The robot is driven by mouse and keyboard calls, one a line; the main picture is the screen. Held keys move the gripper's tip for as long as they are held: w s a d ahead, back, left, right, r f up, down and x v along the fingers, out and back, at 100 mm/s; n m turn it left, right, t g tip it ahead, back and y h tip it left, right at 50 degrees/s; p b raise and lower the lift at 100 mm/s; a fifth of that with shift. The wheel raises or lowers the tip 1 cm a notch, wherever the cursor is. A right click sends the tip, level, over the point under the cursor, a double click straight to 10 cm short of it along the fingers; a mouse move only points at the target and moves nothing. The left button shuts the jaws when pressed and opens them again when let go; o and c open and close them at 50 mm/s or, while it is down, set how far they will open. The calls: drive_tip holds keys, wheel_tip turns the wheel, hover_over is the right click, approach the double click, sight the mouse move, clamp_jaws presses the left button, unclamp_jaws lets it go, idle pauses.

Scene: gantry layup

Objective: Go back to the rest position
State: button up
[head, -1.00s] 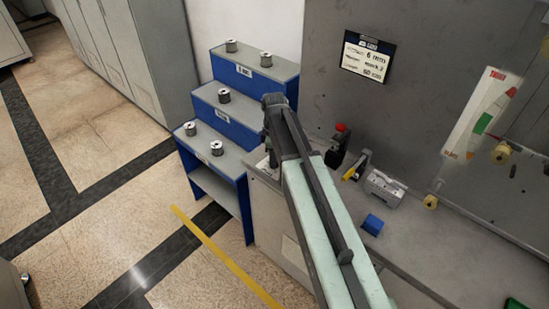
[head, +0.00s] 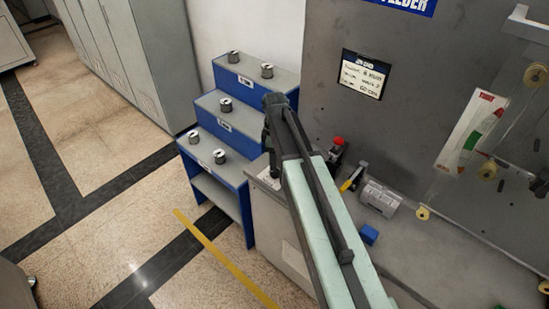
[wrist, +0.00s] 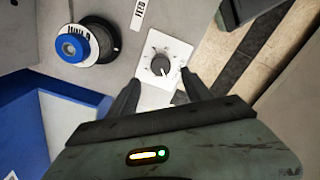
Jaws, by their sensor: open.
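My gripper (wrist: 158,82) shows in the wrist view with its two dark fingers spread apart and nothing between them. A dark rotary knob (wrist: 160,66) on a white dial plate (wrist: 178,48) lies beyond the fingertips; I cannot tell how large the gap to it is. In the head view my gripper (head: 270,145) hangs at the end of my pale green arm, over the left corner of the grey machine bench (head: 430,255). My arm partly hides the bench.
A blue stepped rack (head: 228,190) with several metal spools stands left of the bench. Open floor (head: 120,210) lies left.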

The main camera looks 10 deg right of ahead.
drive_tip(key=shift+r+p, duration=0.35)
drive_tip(key=shift+r, duration=0.6)
drive_tip(key=shift+f, duration=0.1)
drive_tip(key=shift+f, duration=0.1)
drive_tip(key=s+m, duration=1.4)
drive_tip(key=shift+s+d+b, duration=0.15)
drive_tip(key=shift+s+b, duration=0.15)
drive_tip(key=shift+s, duration=0.05)
drive_tip(key=shift+f, duration=0.1)
